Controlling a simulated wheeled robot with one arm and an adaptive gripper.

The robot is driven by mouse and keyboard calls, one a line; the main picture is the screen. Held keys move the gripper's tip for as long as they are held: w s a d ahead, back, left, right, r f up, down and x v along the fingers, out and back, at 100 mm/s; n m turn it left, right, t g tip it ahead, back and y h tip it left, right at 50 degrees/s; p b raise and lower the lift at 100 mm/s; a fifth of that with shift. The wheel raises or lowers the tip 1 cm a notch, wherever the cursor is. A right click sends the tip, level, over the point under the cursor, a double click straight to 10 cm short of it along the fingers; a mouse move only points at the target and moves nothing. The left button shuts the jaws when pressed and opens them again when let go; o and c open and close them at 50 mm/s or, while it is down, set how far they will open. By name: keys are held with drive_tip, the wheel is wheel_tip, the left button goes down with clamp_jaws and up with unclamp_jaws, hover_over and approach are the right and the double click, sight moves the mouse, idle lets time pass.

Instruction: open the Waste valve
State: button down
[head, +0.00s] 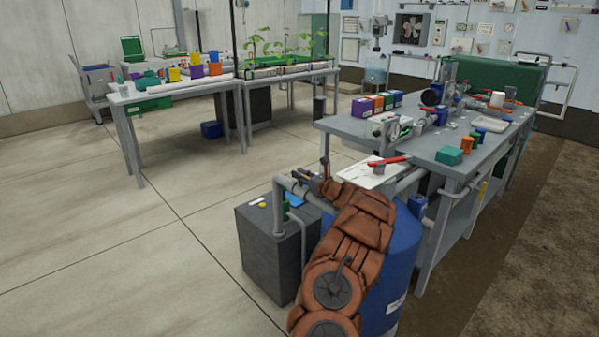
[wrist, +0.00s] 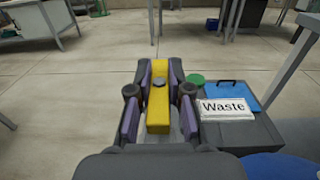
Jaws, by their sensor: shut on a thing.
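In the wrist view my gripper (wrist: 159,100) is shut on a long yellow valve handle (wrist: 158,58), with a purple pad against each side. The handle runs lengthwise between the fingers and points away from the camera; a round grey bolt sits on it. A white sign reading "Waste" (wrist: 225,108) is just right of the fingers. In the head view my gripper (head: 306,179) is at the pipework above the dark grey box. It is small there, and I cannot make out the handle. The valve body is hidden under the handle and fingers.
The dark grey box (head: 268,245) and a blue barrel (head: 402,268) stand close to my arm. A grey pipe (head: 279,210) rises beside the box. A grey workbench (head: 435,150) with red-handled parts is to the right. The floor on the left is open.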

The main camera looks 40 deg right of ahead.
drive_tip(key=shift+s+f, duration=0.1)
drive_tip(key=shift+s, duration=0.05)
drive_tip(key=c, duration=1.3)
unclamp_jaws()
drive_tip(key=shift+d, duration=0.1)
drive_tip(key=shift+o, duration=1.1)
drive_tip(key=s, duration=1.2)
